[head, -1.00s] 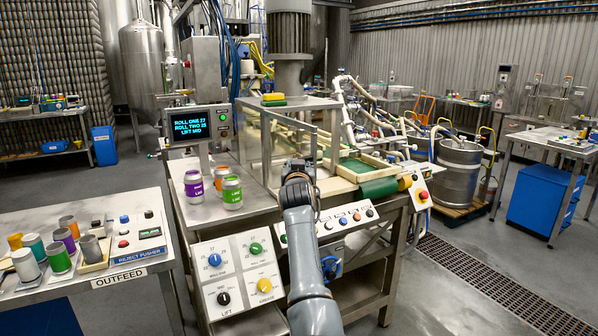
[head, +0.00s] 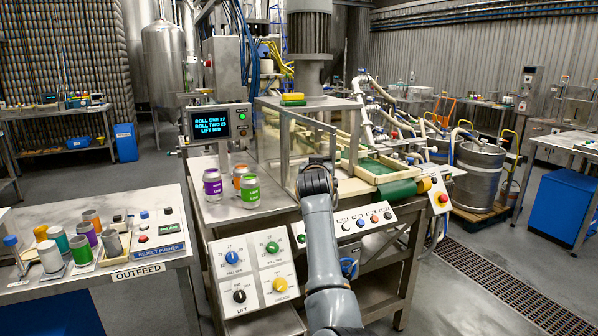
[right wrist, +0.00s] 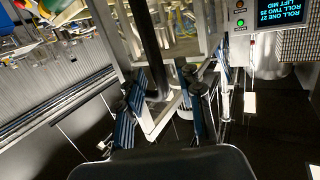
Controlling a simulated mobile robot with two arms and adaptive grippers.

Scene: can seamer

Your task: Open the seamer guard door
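The seamer guard is a clear-panelled box with a steel frame (head: 359,140). Its guard door (head: 334,145) appears partly swung out from the left front post, its free edge standing clear of the box front. My right gripper (head: 316,172) is at the lower part of this door, seen mostly from behind. In the right wrist view the two fingers (right wrist: 164,85) stand apart with a dark upright bar (right wrist: 149,45) and a steel frame corner showing between them. I cannot tell whether they touch. My left gripper is out of view.
Several cans, including a purple one (head: 212,185) and a green one (head: 250,191), stand on the steel table left of the guard. A control panel (head: 362,222) lies below, right of my arm. The screen (head: 208,122) stands behind left. The outfeed table (head: 150,262) is at left.

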